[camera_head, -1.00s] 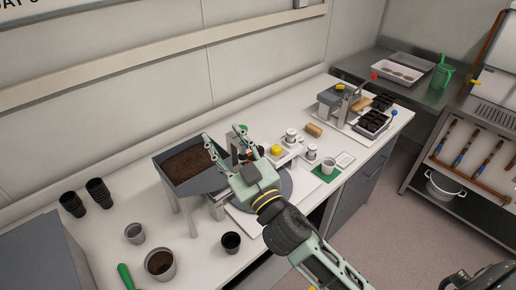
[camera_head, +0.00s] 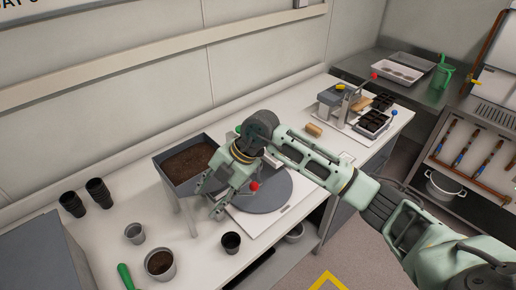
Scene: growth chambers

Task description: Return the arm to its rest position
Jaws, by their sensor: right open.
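My right arm comes in from the right and reaches across the bench. Its gripper (camera_head: 207,203) is open and points down and to the left, in front of the soil bin (camera_head: 185,168) and at the left of the round grey plate (camera_head: 268,195). I see nothing between its fingers. A red ball-shaped knob (camera_head: 254,186) shows just right of the gripper. The arm hides much of the apparatus behind the plate. My left gripper is not in view.
Near the gripper stand a small black pot (camera_head: 231,242), a grey pot (camera_head: 134,233), a soil-filled pot (camera_head: 160,263) and stacked black pots (camera_head: 98,192). A press-like device (camera_head: 338,100) and black seedling trays (camera_head: 373,122) stand farther right. The floor at lower right is open.

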